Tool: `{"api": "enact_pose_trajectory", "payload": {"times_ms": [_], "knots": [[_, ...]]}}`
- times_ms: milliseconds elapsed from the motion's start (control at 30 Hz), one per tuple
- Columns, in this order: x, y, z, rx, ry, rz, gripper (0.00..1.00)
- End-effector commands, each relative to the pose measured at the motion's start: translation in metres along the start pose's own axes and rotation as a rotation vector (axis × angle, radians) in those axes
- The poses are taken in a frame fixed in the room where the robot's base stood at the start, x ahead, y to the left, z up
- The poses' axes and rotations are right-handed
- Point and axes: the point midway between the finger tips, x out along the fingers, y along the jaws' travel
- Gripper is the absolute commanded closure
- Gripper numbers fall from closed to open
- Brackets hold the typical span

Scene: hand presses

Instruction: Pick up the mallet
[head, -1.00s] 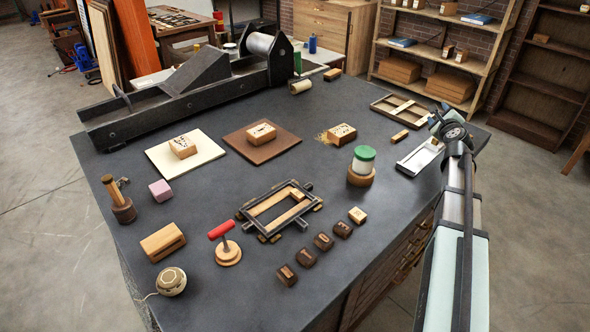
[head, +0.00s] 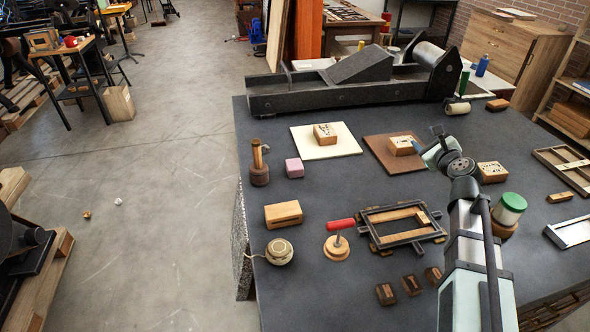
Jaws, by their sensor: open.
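The mallet (head: 259,165) stands at the left side of the dark tabletop, with its thick brown head down and its paler wooden handle up. My gripper (head: 432,141) is in the air over the middle of the table, well to the right of the mallet, near a wood block (head: 403,146) on a brown board. It is open and holds nothing that I can see. The fingers are small and partly hidden by the wrist.
A pink block (head: 294,168) stands close right of the mallet. A long dark press (head: 330,95) runs along the back.

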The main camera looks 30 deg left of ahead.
Motion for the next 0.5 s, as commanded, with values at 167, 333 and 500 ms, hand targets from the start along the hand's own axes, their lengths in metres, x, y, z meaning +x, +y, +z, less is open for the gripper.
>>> {"api": "enact_pose_trajectory", "payload": {"times_ms": [167,333,500], "knots": [[0.008,0.076,0.063,0.032,-0.079,0.119,0.44],[0.006,0.145,0.118,0.062,-0.144,0.231,0.44],[-0.006,0.213,0.170,0.091,-0.204,0.347,0.44]]}}
